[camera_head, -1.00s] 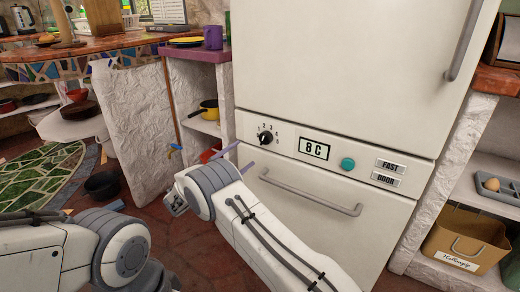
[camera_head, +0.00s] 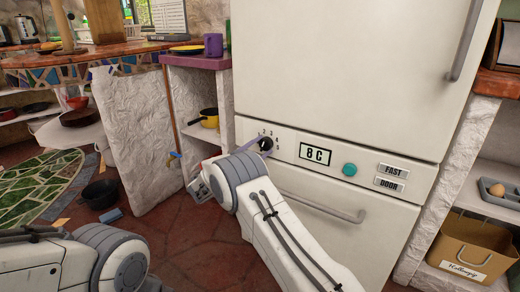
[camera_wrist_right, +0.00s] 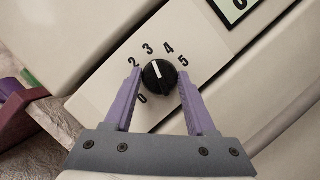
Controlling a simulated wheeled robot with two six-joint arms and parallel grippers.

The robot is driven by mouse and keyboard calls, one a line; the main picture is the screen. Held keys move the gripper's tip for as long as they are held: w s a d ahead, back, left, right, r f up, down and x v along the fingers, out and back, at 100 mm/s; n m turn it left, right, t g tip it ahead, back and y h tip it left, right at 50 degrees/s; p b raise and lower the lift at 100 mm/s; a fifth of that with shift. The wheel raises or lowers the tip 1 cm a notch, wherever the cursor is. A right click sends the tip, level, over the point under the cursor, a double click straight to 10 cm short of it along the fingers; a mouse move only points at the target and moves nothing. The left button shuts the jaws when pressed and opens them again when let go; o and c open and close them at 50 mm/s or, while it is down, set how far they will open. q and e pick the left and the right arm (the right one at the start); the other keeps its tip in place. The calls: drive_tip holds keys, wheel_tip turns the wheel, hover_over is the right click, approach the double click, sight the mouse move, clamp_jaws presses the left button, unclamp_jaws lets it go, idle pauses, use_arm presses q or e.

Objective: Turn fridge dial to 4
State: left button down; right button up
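The fridge dial (camera_head: 265,144) is a round black knob with a white mark on the fridge's cream control strip. In the right wrist view the dial (camera_wrist_right: 160,82) has printed numbers around it, and its mark points up and slightly left, nearest the 3. My left gripper is out of the picture; only part of that arm shows.
The strip also has a display (camera_head: 316,155) reading 8 C, a teal button (camera_head: 349,169) and FAST and DOOR buttons. The lower door handle (camera_head: 322,207) sits below. A purple-topped shelf (camera_head: 193,60) with a yellow pan stands left of the fridge.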

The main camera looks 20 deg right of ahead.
drive_tip(key=c, duration=0.5)
drive_tip(key=shift+m, duration=0.4)
drive_tip(key=m+g+b, duration=0.1)
drive_tip(key=m, duration=0.2)
drive_tip(key=shift+w+y, duration=0.1)
drive_tip(key=shift+y, duration=0.2)
drive_tip(key=shift+a+r+m+g+y+b, duration=0.1)
drive_tip(key=shift+m+g+y+b, duration=0.25)
drive_tip(key=shift+m, duration=0.8)
drive_tip(key=shift+r+m+g+y+b, duration=0.15)
drive_tip(key=shift+m+g+y, duration=0.25)
drive_tip(key=shift+m, duration=0.75)
drive_tip(key=o, duration=1.4)
